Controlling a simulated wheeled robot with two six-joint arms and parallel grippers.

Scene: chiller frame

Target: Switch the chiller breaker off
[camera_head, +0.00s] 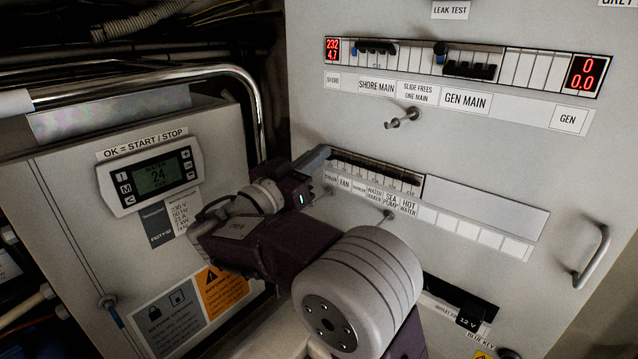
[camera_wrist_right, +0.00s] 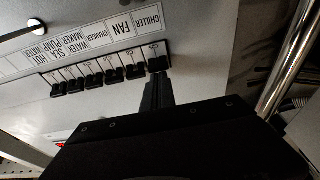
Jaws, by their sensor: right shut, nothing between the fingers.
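The chiller breaker (camera_wrist_right: 157,63) is the black toggle at the right end of the lower breaker row in the wrist view, by the CHILLER label (camera_wrist_right: 148,18). My right gripper (camera_wrist_right: 157,92) is shut and empty, with its fingertips right at this toggle. I cannot tell whether they touch. In the head view my right gripper (camera_head: 318,156) reaches the left end of the lower breaker row (camera_head: 380,172), and its fingers hide the chiller toggle there. My left gripper is in neither view.
The fan breaker (camera_wrist_right: 135,71) and several more toggles stand close beside it. Above are the main breakers (camera_head: 470,70) with red displays and a slide knob (camera_head: 404,118). A handle (camera_head: 592,256) sticks out at right.

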